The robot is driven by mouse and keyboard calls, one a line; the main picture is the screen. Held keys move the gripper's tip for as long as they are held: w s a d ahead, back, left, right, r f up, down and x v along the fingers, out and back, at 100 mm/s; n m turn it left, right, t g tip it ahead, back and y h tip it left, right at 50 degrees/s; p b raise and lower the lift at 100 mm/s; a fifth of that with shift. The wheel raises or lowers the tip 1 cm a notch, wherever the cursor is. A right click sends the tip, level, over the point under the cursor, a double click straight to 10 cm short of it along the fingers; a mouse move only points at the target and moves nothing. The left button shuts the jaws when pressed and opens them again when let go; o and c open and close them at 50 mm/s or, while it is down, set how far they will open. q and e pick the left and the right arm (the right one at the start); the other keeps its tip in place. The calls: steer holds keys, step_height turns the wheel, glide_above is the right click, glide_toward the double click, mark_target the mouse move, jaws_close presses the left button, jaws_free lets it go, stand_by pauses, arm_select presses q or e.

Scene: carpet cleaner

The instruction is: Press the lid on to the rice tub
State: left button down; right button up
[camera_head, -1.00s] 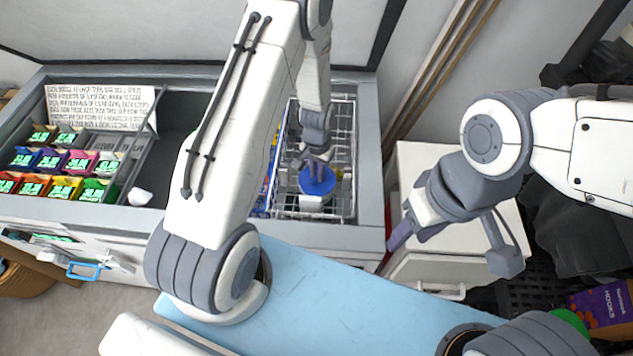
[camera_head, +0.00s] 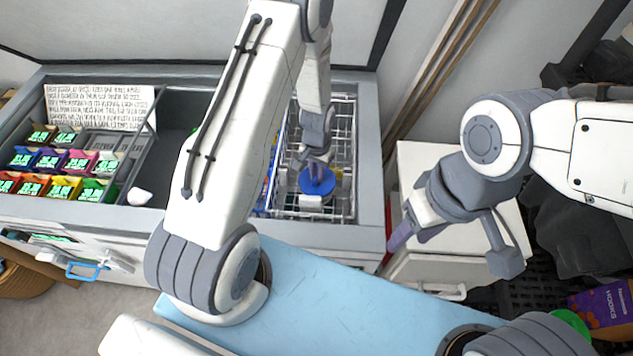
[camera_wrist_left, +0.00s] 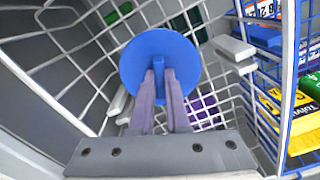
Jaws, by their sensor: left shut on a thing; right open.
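My left gripper (camera_head: 318,170) reaches down into the wire basket and is shut on the blue lid's upright tab. The round blue lid (camera_head: 319,184) also shows in the left wrist view (camera_wrist_left: 150,48), with the tab between the fingers (camera_wrist_left: 160,98). In the head view a white tub (camera_head: 311,202) shows just below the lid; most of it is hidden. I cannot tell whether lid and tub touch. White pieces stick out either side of the lid in the wrist view. My right gripper (camera_head: 402,236) is open and empty, beside the white cabinet.
The wire basket (camera_head: 343,199) sits in the grey-rimmed chest (camera_head: 368,150). Yellow and blue packs (camera_wrist_left: 290,110) stand beside its wall. Coloured boxes (camera_head: 62,187) fill the chest's left side. A white cabinet (camera_head: 465,240) stands at the right.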

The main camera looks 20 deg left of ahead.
arm_select(q)
steer(key=shift+f, duration=0.1)
stand_by(0.4)
steer(key=shift+c, duration=1.3)
jaws_free()
steer(key=shift+r+p, duration=2.85)
steer(key=shift+r, duration=0.7)
